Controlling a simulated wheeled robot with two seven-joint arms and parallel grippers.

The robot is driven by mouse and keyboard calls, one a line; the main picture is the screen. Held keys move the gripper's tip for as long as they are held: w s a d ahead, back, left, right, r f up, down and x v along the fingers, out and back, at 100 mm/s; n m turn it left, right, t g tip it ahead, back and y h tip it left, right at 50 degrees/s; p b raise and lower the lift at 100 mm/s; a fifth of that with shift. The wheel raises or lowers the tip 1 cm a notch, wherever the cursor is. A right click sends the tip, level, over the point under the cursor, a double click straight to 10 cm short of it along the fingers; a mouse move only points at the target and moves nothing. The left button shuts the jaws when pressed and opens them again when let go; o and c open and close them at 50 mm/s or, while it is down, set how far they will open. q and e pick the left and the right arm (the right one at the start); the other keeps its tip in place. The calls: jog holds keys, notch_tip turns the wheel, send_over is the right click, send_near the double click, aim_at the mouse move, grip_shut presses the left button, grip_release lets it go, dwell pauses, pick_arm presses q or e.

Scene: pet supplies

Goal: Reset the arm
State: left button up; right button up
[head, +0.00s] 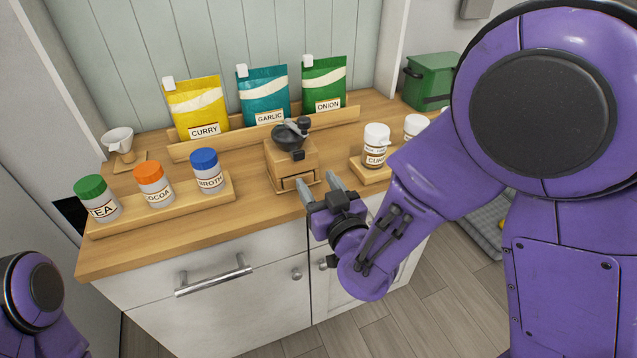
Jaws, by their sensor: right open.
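My right gripper (322,191) is open and empty, with its two grey fingers pointing up at the front edge of the wooden counter (262,222). It is just in front of the wooden grinder (290,160), and I see nothing between the fingers. I cannot tell whether a finger touches the grinder. My right arm (425,178) comes in from the right, large and purple, and hides part of the counter's right side. Of my left arm, only a purple part (40,300) shows at the lower left. The left gripper is out of view.
Yellow curry (198,106), teal garlic (264,95) and green onion (324,83) bags stand in a rear rack. Jars with green (99,201), orange (155,186) and blue (208,173) lids stand on a front-left tray. A white-lidded jar (375,147) stands near my right arm.

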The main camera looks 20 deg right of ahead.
dwell(0.4)
jog(key=s+d+f+m+g+h, duration=0.1)
jog(key=s+d+f+m+g, duration=0.15)
jog(key=f, duration=0.55)
jog(key=s+d+f+m+g+h, duration=0.1)
jog(key=s+d+f+m+g, duration=0.2)
jog(key=f, duration=0.5)
jog(key=s+d+f+m+g+h, duration=0.1)
jog(key=s+d+f+g, duration=0.25)
jog(key=f, duration=0.45)
jog(key=s+d+f+g, duration=0.2)
jog(key=s+f, duration=0.4)
jog(key=s, duration=0.3)
jog(key=s+d+f+g+h, duration=0.1)
jog(key=s+d+f+g, duration=0.1)
jog(key=s+f, duration=0.4)
jog(key=s+g, duration=0.1)
jog(key=s, duration=0.2)
jog(key=shift+s+m+g, duration=0.35)
jog(key=shift+g, duration=0.05)
jog(key=shift+d, duration=0.1)
